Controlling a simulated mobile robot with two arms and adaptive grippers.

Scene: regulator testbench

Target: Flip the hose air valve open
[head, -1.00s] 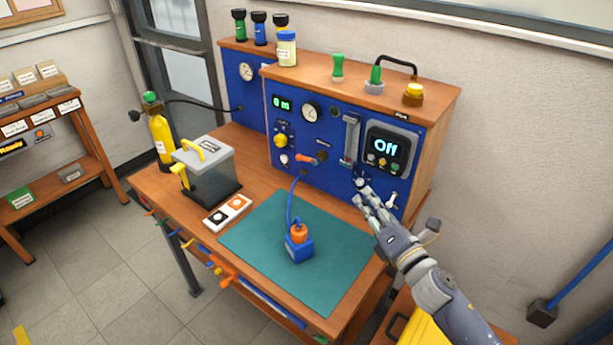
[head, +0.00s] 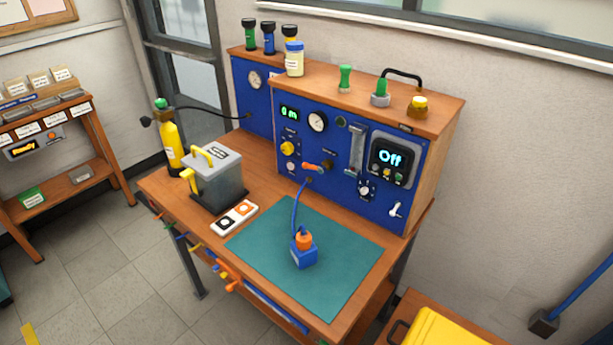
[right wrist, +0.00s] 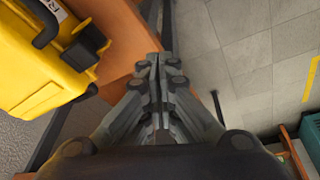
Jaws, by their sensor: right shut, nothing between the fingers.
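The blue test panel (head: 345,140) stands at the back of the wooden bench. An orange lever (head: 313,167), which looks like the hose air valve, lies roughly sideways low on the panel. The blue hose (head: 295,208) runs from just below it down to a blue block with an orange top (head: 303,254) on the green mat. Whether the valve is open is too small to tell. My right gripper (right wrist: 158,62) is shut and empty in the right wrist view, beside a yellow case and away from the panel. My left gripper is in neither view.
A yellow bottle (head: 170,142) is at the bench's left end. The yellow case (right wrist: 45,60) sits on a wooden surface. The mat's right side is clear.

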